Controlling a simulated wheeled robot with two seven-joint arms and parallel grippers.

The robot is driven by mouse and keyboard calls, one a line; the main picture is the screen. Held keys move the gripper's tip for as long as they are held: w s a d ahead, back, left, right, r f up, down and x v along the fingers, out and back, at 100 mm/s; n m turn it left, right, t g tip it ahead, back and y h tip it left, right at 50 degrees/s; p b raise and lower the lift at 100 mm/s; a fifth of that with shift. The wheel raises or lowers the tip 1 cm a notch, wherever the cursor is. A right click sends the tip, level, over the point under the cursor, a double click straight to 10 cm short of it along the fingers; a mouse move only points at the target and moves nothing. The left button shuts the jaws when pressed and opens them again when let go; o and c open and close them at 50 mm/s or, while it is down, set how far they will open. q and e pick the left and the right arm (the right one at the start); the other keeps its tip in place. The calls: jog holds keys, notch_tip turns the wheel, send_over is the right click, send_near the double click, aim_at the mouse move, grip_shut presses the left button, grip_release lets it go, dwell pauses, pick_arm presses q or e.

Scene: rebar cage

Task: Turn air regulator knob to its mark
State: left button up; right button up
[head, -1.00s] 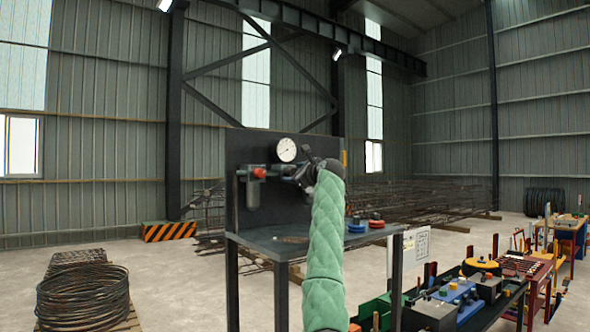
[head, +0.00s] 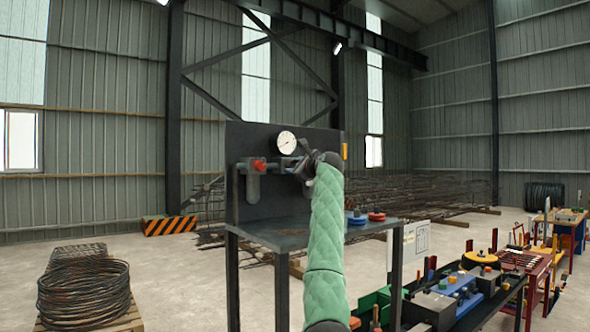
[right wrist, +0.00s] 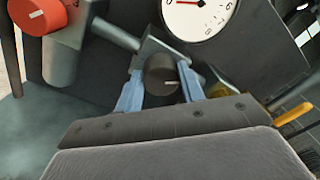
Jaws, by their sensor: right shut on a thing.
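The air regulator knob (right wrist: 160,75) is dark and round with a pale line on its face, in the middle of the right wrist view. My right gripper (right wrist: 162,90) has its two blue fingers on either side of the knob and is shut on it. In the head view my right gripper (head: 302,170) covers the knob. The white round gauge (head: 286,142) is just above it; in the right wrist view the gauge (right wrist: 200,15) is cut off by the top edge. I cannot make out the target mark. My left gripper is not in view.
A red knob (head: 260,165) sits on the pipework left of the gripper. The dark back panel (head: 290,210) stands behind, on a dark table (head: 285,238). Blue and red discs (head: 376,216) lie at the table's right. A wire coil (head: 85,290) is at lower left.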

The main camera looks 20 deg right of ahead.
jog(key=shift+w+d+f+n+g+y+b, duration=0.25)
jog(key=shift+n+b, duration=1.05)
jog(key=shift+n, duration=3.8)
jog(key=shift+s+a+n+t+y+b, duration=0.15)
jog(key=shift+n+y+b, duration=0.75)
jog(key=shift+n, duration=4.2)
jog(key=shift+w+d+f+n+g+h+b, duration=0.15)
jog(key=shift+n+b, duration=1.55)
jog(key=shift+n, duration=3.4)
jog(key=o, duration=0.9)
jog(key=shift+s, duration=0.1)
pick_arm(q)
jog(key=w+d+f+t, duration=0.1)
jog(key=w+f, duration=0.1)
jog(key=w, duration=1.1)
pick_arm(e)
jog(key=shift+o, duration=0.3)
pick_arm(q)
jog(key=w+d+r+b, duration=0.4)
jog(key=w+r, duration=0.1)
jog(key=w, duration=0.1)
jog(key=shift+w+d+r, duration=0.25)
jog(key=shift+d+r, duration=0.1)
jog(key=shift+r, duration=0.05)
pick_arm(e)
jog(key=v, duration=0.7)
jog(key=shift+s+d, duration=0.15)
jog(key=shift+s, duration=0.1)
